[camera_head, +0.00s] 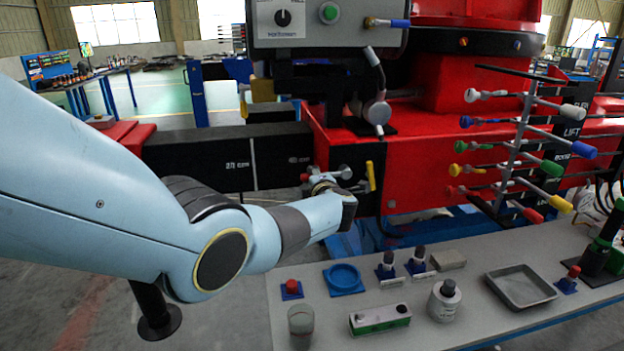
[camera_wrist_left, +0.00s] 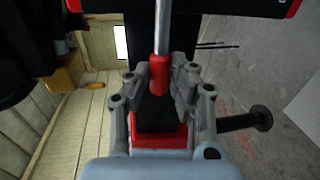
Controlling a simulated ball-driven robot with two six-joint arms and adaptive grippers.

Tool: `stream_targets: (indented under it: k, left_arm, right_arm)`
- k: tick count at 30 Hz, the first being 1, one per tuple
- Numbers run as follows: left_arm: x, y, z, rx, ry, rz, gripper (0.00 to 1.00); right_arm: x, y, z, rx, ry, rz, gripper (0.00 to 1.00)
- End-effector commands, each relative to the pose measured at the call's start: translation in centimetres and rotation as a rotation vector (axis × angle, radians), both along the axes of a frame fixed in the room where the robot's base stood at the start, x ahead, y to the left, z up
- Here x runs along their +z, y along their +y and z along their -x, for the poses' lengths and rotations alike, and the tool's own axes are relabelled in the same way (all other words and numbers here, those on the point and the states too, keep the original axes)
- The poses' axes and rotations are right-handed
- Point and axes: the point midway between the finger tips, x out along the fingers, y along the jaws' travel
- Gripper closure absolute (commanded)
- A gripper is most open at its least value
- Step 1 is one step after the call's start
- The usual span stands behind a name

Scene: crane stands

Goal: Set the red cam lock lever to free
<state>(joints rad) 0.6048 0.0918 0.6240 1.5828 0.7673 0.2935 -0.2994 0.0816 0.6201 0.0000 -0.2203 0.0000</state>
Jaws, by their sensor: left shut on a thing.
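The cam lock lever shows in the left wrist view as a bare metal rod with a red grip (camera_wrist_left: 159,74) at its end. My left gripper (camera_wrist_left: 155,88) has its grey fingers on either side of the red grip and is shut on it. In the head view my left gripper (camera_head: 322,184) is at the front of the red crane base, beside the black beam, and is partly hidden by my own wrist. The lever is mostly hidden there. My right gripper is not in view.
A yellow-handled lever (camera_head: 370,176) stands just right of my left gripper. A grey control box (camera_head: 330,38) hangs above. A rack of coloured levers (camera_head: 515,150) is at the right. Below, a bench (camera_head: 440,285) carries a tray (camera_head: 521,287), a bottle (camera_head: 444,300) and a blue dish (camera_head: 343,278).

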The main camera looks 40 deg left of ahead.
Motion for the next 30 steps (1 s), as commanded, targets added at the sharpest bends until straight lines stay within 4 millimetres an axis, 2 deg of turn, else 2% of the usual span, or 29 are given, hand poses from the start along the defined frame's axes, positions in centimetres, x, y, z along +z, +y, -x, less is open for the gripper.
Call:
stream_targets:
  k: [16, 17, 21, 30]
  left_arm:
    - [0.17, -0.07, -0.03, -0.002, 0.02, -0.017, 1.0]
    - [0.18, -0.07, -0.03, -0.002, 0.019, -0.018, 0.76]
    - [0.18, -0.07, -0.03, -0.002, 0.018, -0.016, 0.57]
    - [0.18, -0.1, 0.03, 0.0, 0.017, -0.015, 0.56]
  right_arm:
    - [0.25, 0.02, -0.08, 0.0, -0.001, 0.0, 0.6]
    - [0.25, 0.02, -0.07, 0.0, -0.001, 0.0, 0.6]
    - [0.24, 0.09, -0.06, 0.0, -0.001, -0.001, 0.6]
    - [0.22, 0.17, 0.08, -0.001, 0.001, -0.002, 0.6]
